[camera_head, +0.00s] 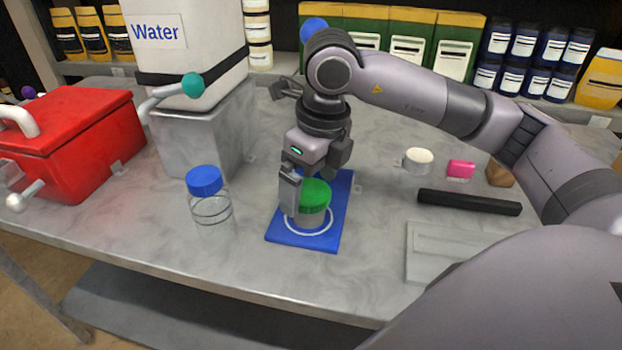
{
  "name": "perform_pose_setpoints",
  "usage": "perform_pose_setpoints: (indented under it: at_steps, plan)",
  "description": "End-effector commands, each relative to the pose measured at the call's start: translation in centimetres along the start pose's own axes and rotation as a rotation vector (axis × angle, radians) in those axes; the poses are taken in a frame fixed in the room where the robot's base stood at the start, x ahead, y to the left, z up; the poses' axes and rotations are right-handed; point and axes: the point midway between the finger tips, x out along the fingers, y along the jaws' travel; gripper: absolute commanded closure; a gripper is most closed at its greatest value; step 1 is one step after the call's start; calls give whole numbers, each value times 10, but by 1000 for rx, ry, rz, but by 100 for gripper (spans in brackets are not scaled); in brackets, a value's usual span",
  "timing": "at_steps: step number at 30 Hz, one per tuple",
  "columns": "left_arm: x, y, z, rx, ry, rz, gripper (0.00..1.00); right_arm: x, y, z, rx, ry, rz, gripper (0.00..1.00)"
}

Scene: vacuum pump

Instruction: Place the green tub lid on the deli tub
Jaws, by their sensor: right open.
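The green tub lid (315,194) sits on top of the deli tub (309,218) and looks level. How tightly it is seated I cannot tell. The tub stands upright on a blue mat (331,235), inside a white ring. My right gripper (303,194) points down at the lid and tub. It is open, with one finger in front of the lid's left side; the other finger is mostly hidden. My left gripper does not show.
A clear jar with a blue cap (205,182) stands left of the mat. A water tank (190,55) on a grey block and a red box (75,140) are further left. A black bar (469,202), white roll (418,160) and pink block (461,168) lie right. The table front is clear.

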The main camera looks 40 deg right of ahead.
Motion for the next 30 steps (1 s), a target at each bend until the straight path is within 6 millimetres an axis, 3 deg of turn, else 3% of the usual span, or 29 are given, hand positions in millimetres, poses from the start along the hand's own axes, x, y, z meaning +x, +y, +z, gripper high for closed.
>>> perform_pose_setpoints:
  at_steps: [5,16,22,30]
  plan:
    - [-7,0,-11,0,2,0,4,-21,0,3,0,-5,0,2]
    - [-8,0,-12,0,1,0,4,-108,0,2,0,-5,0,2]
    - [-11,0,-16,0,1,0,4,-126,0,2,0,-2,-1,2]
    - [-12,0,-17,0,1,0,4,-130,0,2,1,1,0,2]
